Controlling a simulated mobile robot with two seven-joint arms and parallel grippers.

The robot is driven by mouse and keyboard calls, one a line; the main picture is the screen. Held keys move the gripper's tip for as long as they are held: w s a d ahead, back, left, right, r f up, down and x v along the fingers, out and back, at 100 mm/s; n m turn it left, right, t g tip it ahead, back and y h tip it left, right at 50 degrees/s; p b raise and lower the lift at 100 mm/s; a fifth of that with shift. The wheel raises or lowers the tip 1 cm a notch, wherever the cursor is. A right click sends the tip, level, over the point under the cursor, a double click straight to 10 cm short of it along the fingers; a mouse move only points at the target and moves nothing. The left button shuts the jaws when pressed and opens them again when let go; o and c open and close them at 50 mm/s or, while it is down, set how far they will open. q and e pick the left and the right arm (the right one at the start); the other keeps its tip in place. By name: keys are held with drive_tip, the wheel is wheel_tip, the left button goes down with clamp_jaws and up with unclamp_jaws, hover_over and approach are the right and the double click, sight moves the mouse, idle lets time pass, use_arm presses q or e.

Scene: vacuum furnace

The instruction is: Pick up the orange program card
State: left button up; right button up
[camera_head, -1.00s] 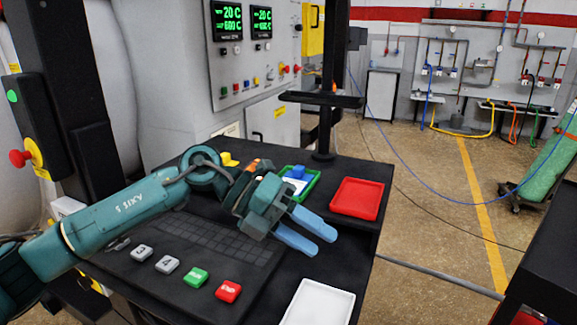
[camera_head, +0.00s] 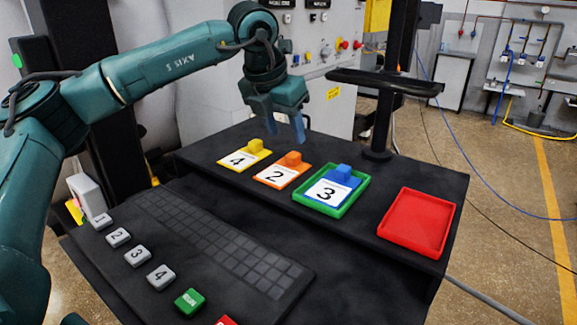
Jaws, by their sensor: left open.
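The orange program card (camera_head: 276,177) lies on the black table, marked "2", with an orange block handle at its back edge. It lies between the yellow card (camera_head: 240,160) marked "4" and the green tray (camera_head: 341,210). A blue card (camera_head: 326,191) marked "3" lies in the green tray. My left gripper (camera_head: 285,130) is open and empty, pointing down above and behind the yellow and orange cards. My right gripper is not in view.
An empty red tray (camera_head: 411,239) lies at the table's right. A black post (camera_head: 383,125) with a crossbar stands behind the trays. A keyboard (camera_head: 230,243) and several numbered keys lie in front.

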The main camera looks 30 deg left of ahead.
sight(290, 155)
use_arm(q)
drive_tip(key=shift+a+p+x, duration=0.15)
drive_tip(key=shift+p+x, duration=0.05)
drive_tip(key=shift+x, duration=1.55)
drive_tip(key=shift+a+p+x, duration=0.15)
drive_tip(key=shift+p+x, duration=0.05)
drive_tip(key=shift+x, duration=1.5)
drive_tip(key=shift+c, duration=0.5)
clamp_jaws()
